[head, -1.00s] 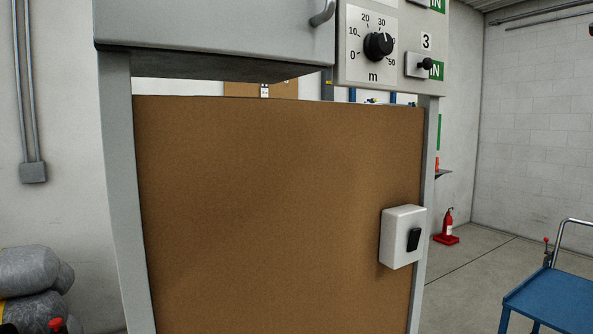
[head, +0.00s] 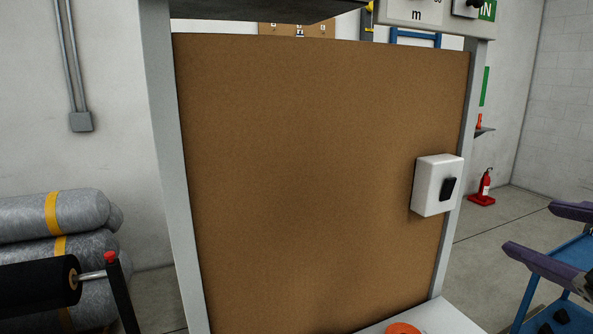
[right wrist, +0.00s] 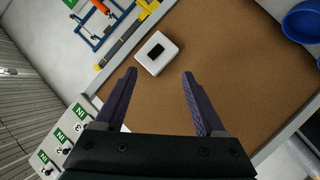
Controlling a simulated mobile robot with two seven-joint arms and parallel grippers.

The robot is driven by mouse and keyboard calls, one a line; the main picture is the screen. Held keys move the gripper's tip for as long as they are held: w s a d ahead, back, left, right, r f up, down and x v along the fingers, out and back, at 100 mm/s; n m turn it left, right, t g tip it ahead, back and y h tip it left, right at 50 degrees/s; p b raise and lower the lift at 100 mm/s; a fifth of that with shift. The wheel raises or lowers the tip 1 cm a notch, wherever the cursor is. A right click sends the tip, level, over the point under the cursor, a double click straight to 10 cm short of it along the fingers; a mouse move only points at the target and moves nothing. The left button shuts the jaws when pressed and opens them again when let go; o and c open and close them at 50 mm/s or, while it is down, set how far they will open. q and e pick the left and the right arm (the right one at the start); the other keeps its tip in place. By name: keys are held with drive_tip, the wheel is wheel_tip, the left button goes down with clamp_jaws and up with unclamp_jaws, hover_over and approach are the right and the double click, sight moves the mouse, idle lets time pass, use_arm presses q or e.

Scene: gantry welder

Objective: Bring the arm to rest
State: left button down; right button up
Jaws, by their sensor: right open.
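My right gripper (head: 530,228) shows at the right edge of the head view, with its two purple fingers spread apart. In the right wrist view the same gripper (right wrist: 158,75) is open, with nothing between the fingers. A white switch box (head: 437,185) with a black rocker is on the right side of a brown board. In the right wrist view the switch box (right wrist: 157,53) lies just beyond the fingertips, apart from them as far as I can tell. My left gripper is in neither view.
The brown board (head: 320,180) stands in a grey frame straight ahead. A blue cart (head: 535,300) is at the lower right, near my right gripper. Grey rolls (head: 50,215) and a black roll (head: 35,290) lie at the left.

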drive_tip(key=s+a+f+m+g+y, duration=0.1)
drive_tip(key=s+a+f+m+g, duration=0.3)
drive_tip(key=s+f, duration=0.45)
drive_tip(key=s+a+f+m+g, duration=0.1)
drive_tip(key=s+a+f+g, duration=0.35)
drive_tip(key=s, duration=0.75)
wheel_tip(320, 180, up, 27)
drive_tip(key=s+g+p, duration=0.2)
drive_tip(key=p, duration=2.5)
drive_tip(key=shift+d+f, duration=0.2)
drive_tip(key=shift+d, duration=0.2)
drive_tip(key=shift+g, duration=0.25)
